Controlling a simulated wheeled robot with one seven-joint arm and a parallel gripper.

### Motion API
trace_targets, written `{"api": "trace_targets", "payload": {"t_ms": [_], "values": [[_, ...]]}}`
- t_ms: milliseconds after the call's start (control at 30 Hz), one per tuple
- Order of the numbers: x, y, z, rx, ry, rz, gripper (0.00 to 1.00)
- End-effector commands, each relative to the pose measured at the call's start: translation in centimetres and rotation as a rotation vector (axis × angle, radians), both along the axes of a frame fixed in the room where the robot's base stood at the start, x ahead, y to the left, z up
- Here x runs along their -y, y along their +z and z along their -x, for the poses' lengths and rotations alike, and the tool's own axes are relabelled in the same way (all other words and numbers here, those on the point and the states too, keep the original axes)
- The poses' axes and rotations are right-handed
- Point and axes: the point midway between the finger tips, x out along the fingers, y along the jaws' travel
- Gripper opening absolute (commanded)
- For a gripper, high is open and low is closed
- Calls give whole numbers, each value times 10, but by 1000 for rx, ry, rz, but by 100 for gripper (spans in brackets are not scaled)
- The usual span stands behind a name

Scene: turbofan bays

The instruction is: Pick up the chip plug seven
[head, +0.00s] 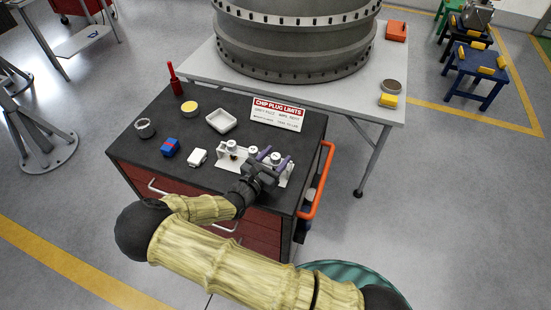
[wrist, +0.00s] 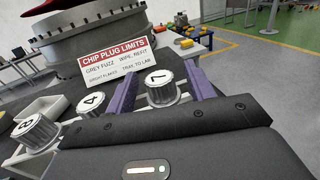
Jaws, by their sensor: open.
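The chip plug seven (wrist: 163,90) is a silvery cylinder with a white top marked 7. It stands upright between the two purple fingers of my open gripper (wrist: 161,86), with no clear grip on it. In the head view my gripper (head: 272,158) is over the right end of the white plug rack (head: 224,163). Plug 4 (wrist: 92,104) and plug 8 (wrist: 34,131) stand to the left of the fingers. The lower part of plug seven is hidden by my gripper body.
A sign headed CHIP PLUG LIMITS (head: 278,113) stands behind the rack. An orange handle (head: 320,180) edges the cart's right side.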

Motion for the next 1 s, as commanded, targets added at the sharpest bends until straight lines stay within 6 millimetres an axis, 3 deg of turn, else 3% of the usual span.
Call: {"api": "trace_targets", "payload": {"t_ms": [300,567,1000], "values": [[0,0,0,0,0,0,54],[0,0,0,0,0,0,5],[-1,11,0,2,0,-1,5]]}}
